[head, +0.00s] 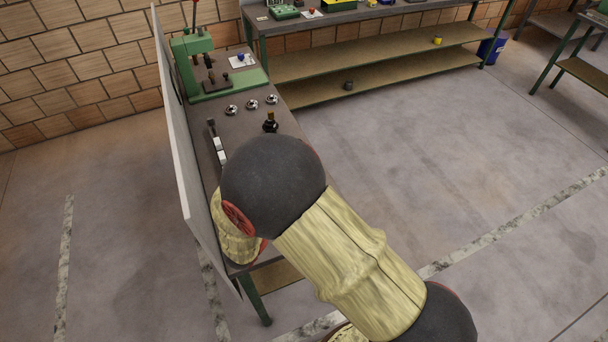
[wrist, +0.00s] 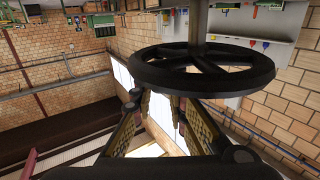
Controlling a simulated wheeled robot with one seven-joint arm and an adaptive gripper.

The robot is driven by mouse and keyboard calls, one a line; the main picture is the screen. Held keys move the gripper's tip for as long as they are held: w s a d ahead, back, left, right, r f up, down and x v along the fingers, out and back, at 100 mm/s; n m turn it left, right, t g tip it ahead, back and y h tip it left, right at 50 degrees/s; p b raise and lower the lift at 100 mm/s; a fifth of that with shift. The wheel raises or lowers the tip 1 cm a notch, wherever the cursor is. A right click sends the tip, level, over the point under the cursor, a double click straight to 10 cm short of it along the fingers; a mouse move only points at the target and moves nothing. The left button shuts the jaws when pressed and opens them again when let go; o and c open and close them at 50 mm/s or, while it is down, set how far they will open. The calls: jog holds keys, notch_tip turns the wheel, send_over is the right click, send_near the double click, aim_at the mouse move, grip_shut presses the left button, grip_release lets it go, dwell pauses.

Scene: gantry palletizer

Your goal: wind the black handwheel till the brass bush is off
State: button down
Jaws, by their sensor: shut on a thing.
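The black handwheel (wrist: 222,86) fills the upper middle of the wrist view, with its spokes and a dark vertical shaft above its hub. My gripper (wrist: 162,104) is just below the wheel in this view, its two fingers reaching up to the near left part of the rim. It is shut on the rim; the exact contact is partly hidden by the wheel. In the head view my arm covers the gripper and the handwheel. I cannot make out the brass bush in either view.
In the head view a narrow bench (head: 284,124) carries a green press (head: 187,68), several shiny round parts (head: 251,104), a black bottle (head: 270,123) and a dark tool. A pale panel (head: 174,130) runs along its left side. The floor to the right is clear.

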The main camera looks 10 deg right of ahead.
jog(key=shift+s+m+g+h, duration=0.15)
jog(key=shift+m+g+h, duration=0.25)
jog(key=shift+h, duration=0.1)
jog(key=c, duration=1.9)
grip_release()
jog(key=shift+o, duration=0.7)
jog(key=shift+s+a, duration=0.1)
jog(key=v, duration=1.1)
jog(key=shift+s+a, duration=0.25)
jog(key=shift+a, duration=0.05)
jog(key=shift+w, duration=0.1)
jog(key=shift+c, duration=0.4)
